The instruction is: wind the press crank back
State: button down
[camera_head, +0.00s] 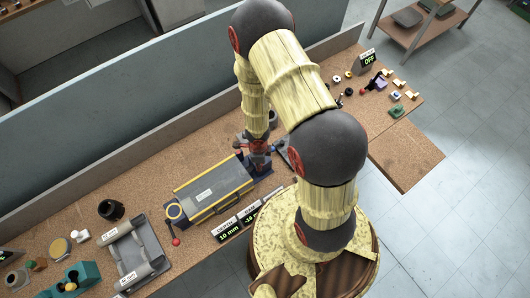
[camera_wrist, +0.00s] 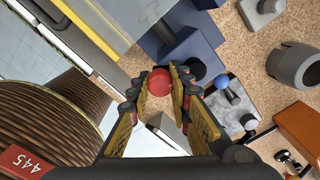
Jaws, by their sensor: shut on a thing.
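The press (camera_head: 213,187) is a long grey box with yellow edges and blue end parts on the cork bench, in the head view. My gripper (camera_head: 259,158) is at its right end, partly behind my arm. In the wrist view my gripper (camera_wrist: 166,84) is shut on a red ball knob (camera_wrist: 158,82), which sits between the fingertips beside the blue end block (camera_wrist: 188,52). I take the knob for the crank's handle; the crank arm below it is hidden.
Two small displays (camera_head: 228,229) stand along the press's front edge; one reads 10 mm. A grey roller fixture (camera_head: 135,252) and a black cup (camera_head: 110,209) are to the left. A blue ball-topped lever (camera_wrist: 222,82) and a grey ring (camera_wrist: 295,66) are close to my gripper.

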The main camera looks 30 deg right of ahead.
jog(key=shift+s+d+n, duration=0.15)
jog(key=shift+d+n, duration=0.25)
jog(key=shift+n, duration=0.5)
jog(key=d+n, duration=0.1)
jog(key=n, duration=0.1)
jog(key=d+n, duration=0.1)
jog(key=n, duration=0.1)
jog(key=shift+s, duration=0.15)
jog(key=c, duration=0.6)
grip_release()
jog(key=shift+s+a, duration=0.1)
jog(key=shift+c, duration=0.2)
notch_tip(320, 180, up, 6)
jog(key=p, duration=0.5)
